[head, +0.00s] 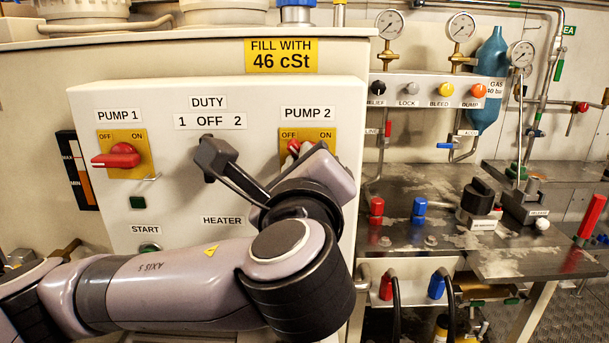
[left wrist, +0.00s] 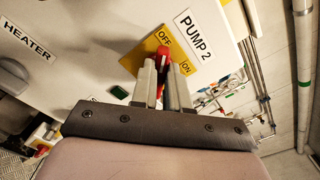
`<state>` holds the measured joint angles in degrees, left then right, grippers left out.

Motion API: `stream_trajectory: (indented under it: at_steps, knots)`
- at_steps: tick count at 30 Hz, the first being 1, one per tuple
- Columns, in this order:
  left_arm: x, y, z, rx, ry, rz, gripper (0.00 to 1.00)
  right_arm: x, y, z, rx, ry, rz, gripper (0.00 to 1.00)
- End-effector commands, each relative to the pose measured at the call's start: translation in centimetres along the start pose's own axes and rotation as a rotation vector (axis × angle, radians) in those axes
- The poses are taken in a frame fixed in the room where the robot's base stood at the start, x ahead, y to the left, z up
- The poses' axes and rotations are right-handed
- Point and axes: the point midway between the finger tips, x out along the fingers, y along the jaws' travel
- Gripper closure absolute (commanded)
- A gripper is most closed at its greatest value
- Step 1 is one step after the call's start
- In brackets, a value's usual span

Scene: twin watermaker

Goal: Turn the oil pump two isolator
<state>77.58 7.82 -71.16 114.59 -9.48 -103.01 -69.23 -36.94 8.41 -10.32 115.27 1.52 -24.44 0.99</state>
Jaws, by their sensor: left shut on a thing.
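The oil pump two isolator is a red rotary handle on a yellow OFF/ON plate (head: 288,134) below the PUMP 2 label (head: 308,113). My left gripper (head: 298,154) reaches it from below and mostly covers it in the head view. In the left wrist view the red handle (left wrist: 163,52) sits between the two grey fingertips of my left gripper (left wrist: 162,66), which is shut on it. OFF and ON show on the yellow plate (left wrist: 151,46) there. The handle's exact angle is hard to tell. My right gripper is not in view.
The PUMP 1 isolator (head: 116,156) has its red handle roughly level. The black DUTY selector (head: 211,157) lies between the isolators, close to my left wrist. A metal bench (head: 440,235) with valves and gauges stands right of the cream panel (head: 180,95).

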Motion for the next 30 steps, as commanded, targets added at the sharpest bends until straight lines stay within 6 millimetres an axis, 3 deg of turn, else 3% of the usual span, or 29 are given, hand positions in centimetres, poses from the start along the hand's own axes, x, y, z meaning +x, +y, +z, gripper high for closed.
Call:
stream_trajectory:
  at_steps: [18, 30]
  knots:
    - [0.1, 0.6, -0.3, -0.573, 0.000, 0.003, 1.00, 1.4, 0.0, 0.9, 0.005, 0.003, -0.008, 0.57]
    - [0.1, 0.7, -0.2, -0.802, -0.002, 0.001, 1.00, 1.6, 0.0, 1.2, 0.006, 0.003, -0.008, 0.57]
